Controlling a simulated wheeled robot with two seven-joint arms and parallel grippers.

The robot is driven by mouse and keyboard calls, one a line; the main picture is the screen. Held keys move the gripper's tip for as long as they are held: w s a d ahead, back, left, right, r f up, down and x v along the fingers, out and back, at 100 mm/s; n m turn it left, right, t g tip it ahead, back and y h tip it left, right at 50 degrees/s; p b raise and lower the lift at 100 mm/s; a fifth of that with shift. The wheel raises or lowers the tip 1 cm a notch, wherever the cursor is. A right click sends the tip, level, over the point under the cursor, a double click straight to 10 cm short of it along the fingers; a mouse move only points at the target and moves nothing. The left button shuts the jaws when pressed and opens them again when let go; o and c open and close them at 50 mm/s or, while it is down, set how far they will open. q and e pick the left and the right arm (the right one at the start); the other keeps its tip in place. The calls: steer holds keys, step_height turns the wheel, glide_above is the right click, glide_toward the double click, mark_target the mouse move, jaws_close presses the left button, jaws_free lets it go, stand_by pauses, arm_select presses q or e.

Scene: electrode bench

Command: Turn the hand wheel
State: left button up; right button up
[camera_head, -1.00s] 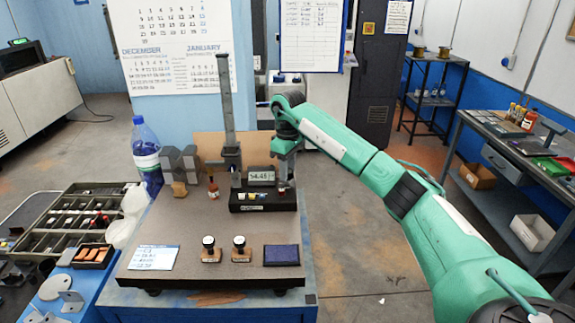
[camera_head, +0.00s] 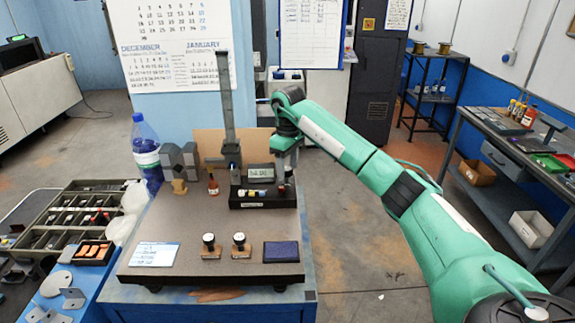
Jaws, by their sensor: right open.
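A dark measuring stand with a tall upright column (camera_head: 227,100) stands at the back of the brown bench top. Its black base (camera_head: 262,200) carries a small display (camera_head: 261,172) and some small coloured parts. My right gripper (camera_head: 287,181) points down at the right end of this base, right beside the display. It is open, but its fingers are small and partly hidden. I cannot make out the hand wheel clearly; it may be hidden by the gripper. My left gripper is not in view.
Two stamps (camera_head: 239,246), a purple pad (camera_head: 282,252) and a note card (camera_head: 154,255) lie at the bench front. A blue-capped bottle (camera_head: 146,154), grey blocks (camera_head: 179,165) and a small bottle (camera_head: 213,184) stand left of the stand. The bench middle is clear.

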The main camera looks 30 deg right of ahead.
mark_target(288, 168)
steer(key=shift+r, duration=0.1)
steer(key=shift+r, duration=0.3)
step_height(288, 168, up, 5)
steer(key=shift+r+b, duration=0.2)
steer(key=shift+b, duration=0.1)
step_height(288, 168, up, 8)
steer(key=p, duration=0.7)
steer(key=shift+f, duration=0.2)
steer(key=shift+d, duration=0.1)
